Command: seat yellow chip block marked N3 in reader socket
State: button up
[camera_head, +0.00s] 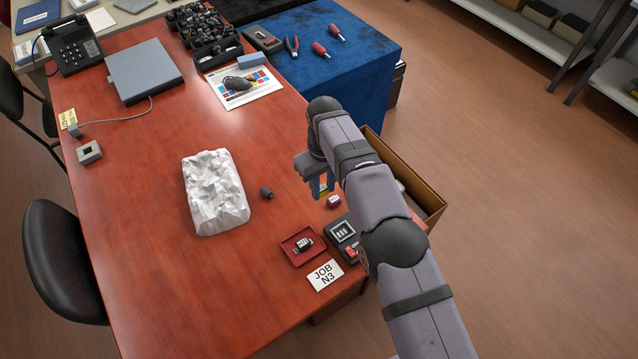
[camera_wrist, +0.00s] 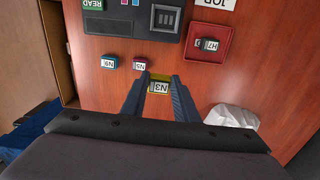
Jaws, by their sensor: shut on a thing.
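The yellow chip block marked N3 (camera_wrist: 158,87) is between the fingertips of my gripper (camera_wrist: 160,80), which is shut on it; its label shows in the wrist view. In the wrist view the reader (camera_wrist: 112,26) is at the top, with a dark rectangular recess that looks like the socket (camera_wrist: 165,18). The block is apart from the reader.
Blocks marked N9 (camera_wrist: 109,62) and N5 (camera_wrist: 140,65) lie near the reader. A red tray (camera_wrist: 222,32) beside it holds a dark block marked H7 (camera_wrist: 208,44). A JOB N3 card (camera_head: 325,275), crumpled white paper (camera_head: 214,190) and a small dark object (camera_head: 266,193) are nearby.

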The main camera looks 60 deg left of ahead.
jog(key=d+p, duration=0.1)
jog(key=d, duration=0.9)
jog(key=shift+p, duration=0.35)
jog(key=shift+f+b, duration=1.8)
jog(key=shift+f, duration=0.7)
jog(key=shift+f+b, duration=0.45)
jog(key=shift+f, duration=0.5)
dwell(0.4)
jog(key=o, duration=1.1)
